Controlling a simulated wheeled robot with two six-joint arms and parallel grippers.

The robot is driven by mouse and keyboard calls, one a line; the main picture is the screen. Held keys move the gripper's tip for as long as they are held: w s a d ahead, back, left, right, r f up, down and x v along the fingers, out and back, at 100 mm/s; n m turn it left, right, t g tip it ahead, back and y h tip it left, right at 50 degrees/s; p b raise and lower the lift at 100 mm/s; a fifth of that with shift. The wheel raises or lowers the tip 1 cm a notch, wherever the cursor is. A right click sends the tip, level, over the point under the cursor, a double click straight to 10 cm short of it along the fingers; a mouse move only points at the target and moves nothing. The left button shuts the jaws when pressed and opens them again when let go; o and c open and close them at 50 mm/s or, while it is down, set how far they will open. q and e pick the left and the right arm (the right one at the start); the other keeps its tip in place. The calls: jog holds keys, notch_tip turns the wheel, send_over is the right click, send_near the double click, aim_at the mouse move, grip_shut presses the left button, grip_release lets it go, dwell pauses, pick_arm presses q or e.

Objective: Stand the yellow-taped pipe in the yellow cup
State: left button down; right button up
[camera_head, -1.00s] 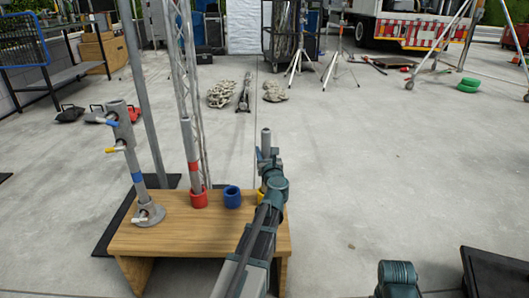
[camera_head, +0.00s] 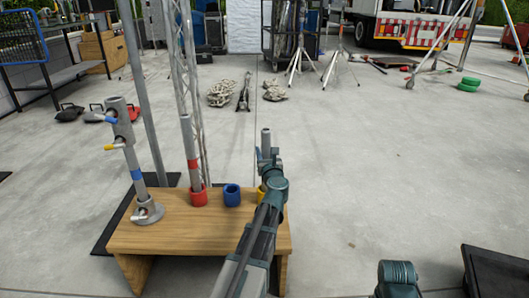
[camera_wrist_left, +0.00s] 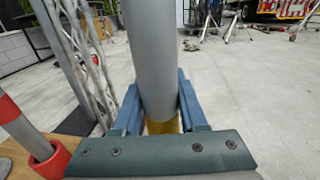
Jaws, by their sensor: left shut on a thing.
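The grey pipe (camera_head: 266,140) stands upright at the table's right side, its top showing above my left gripper (camera_head: 265,163). In the left wrist view the pipe (camera_wrist_left: 152,55) is between the blue fingers of my left gripper (camera_wrist_left: 160,106), which is shut on it. A yellow band (camera_wrist_left: 162,127) shows low on the pipe between the fingers. The yellow cup (camera_head: 261,196) is mostly hidden behind my left arm, directly below the pipe. I cannot tell whether the pipe's lower end is inside the cup. My right gripper is not in view.
On the wooden table (camera_head: 180,238), a red cup (camera_head: 198,198) holds a red-taped pipe (camera_head: 189,145). An empty blue cup (camera_head: 232,196) stands between the red and yellow cups. Open concrete floor lies right.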

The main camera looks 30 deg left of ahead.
pick_arm(q)
jog(key=shift+f+b, duration=0.45)
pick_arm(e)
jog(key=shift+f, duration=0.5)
pick_arm(q)
jog(key=shift+c, duration=1.9)
grip_release()
jog(key=shift+s, duration=0.1)
